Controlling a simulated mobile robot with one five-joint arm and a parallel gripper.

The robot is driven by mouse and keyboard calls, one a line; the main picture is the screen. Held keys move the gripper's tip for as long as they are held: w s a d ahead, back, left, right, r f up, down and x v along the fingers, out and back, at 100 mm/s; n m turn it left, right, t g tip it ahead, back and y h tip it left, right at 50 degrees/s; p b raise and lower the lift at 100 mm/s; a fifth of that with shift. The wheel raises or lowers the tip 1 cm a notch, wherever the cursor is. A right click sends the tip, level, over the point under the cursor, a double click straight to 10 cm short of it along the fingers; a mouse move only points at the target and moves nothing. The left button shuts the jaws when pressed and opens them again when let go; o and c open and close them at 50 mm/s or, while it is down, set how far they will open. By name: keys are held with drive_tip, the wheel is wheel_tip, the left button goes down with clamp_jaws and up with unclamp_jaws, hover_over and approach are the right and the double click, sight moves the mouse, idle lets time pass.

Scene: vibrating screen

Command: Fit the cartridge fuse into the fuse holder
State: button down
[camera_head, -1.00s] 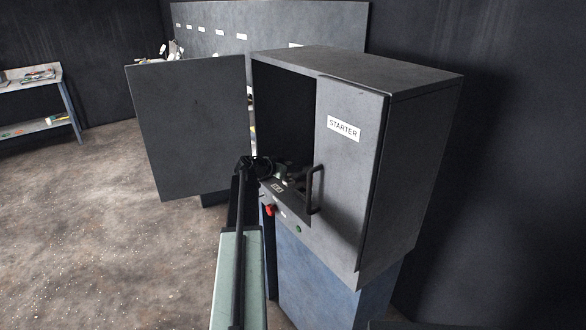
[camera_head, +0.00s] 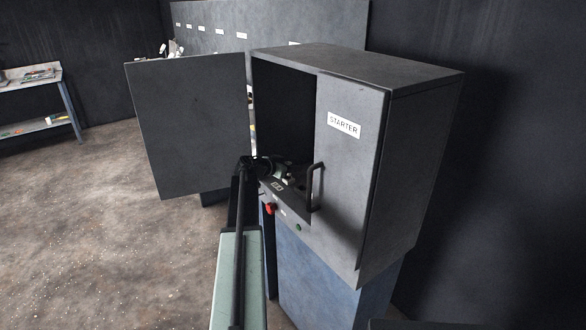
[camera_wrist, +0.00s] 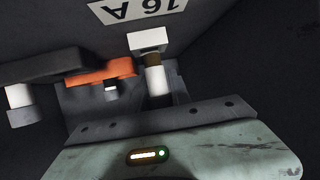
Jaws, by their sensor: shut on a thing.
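The cartridge fuse (camera_wrist: 157,82), a white cylinder with a brass-coloured band, shows in the middle of the wrist view. My gripper (camera_wrist: 156,97) is shut on it, in front of its green-grey body at the bottom. A white block (camera_wrist: 148,40) lies directly beyond the banded end and looks like part of the fuse holder. Whether the fuse touches it or sits in it, I cannot tell. In the head view my gripper (camera_head: 283,173) is inside the open starter cabinet (camera_head: 390,150), where the fuse is too small to make out.
An upside-down "16 A" label (camera_wrist: 137,8), an orange part (camera_wrist: 102,72) and a black bar (camera_wrist: 42,66) with a white cylinder (camera_wrist: 20,104) crowd the wrist view. The open cabinet door (camera_head: 190,125) stands left of my arm. A black handle (camera_head: 314,187) stands close right.

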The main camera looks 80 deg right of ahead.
drive_tip(key=shift+f+b, duration=0.85)
drive_tip(key=shift+f, duration=0.05)
drive_tip(key=c, duration=1.1)
unclamp_jaws()
drive_tip(key=p+v, duration=0.3)
drive_tip(key=v, duration=0.4)
drive_tip(key=shift+a+r, duration=0.2)
drive_tip(key=shift+r, duration=0.05)
drive_tip(key=shift+w+a+f, duration=0.1)
drive_tip(key=shift+w, duration=0.05)
